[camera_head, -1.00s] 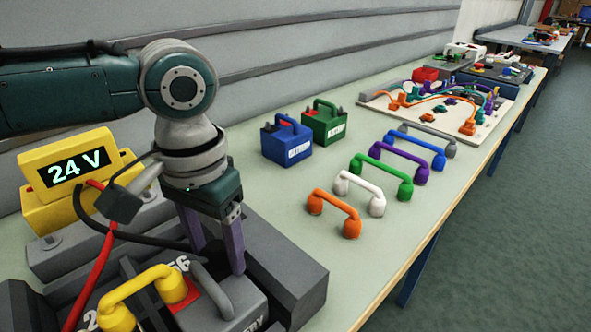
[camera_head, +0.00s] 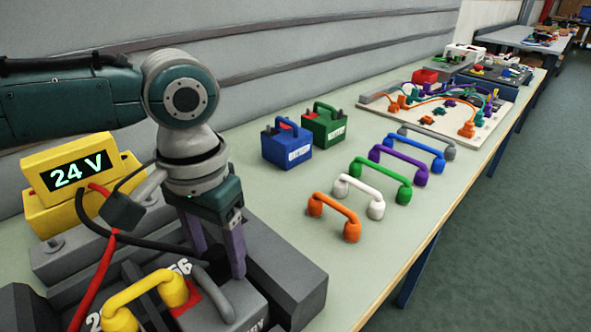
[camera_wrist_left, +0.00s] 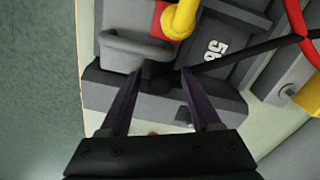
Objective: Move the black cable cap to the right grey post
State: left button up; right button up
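My left gripper (camera_head: 220,262) points down over the grey batteries. Its purple fingers are apart in both views. In the left wrist view the black cable cap (camera_wrist_left: 160,75) lies between the fingertips (camera_wrist_left: 160,72); I cannot tell whether both touch it. The black cable (camera_head: 150,242) runs from the yellow 24 V supply (camera_head: 72,180) toward the fingers. A small dark grey stub (camera_wrist_left: 183,115) stands on the grey block (camera_wrist_left: 100,85); I cannot tell whether it is the right grey post. My right gripper is not in view.
A yellow jumper (camera_head: 140,290) and a grey handle (camera_head: 215,300) stand close beside the fingers. A red cable (camera_head: 92,280) runs at the left. Blue (camera_head: 287,143) and green (camera_head: 325,125) batteries stand behind. Coloured jumpers line the bench; green bench top is clear between.

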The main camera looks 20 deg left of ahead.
aim_at(216, 250)
pick_arm(q)
grip_shut()
dwell(0.3)
jog(key=shift+r, duration=0.1)
dwell(1.0)
jog(key=shift+r+p, duration=2.9)
jog(key=shift+p, duration=0.95)
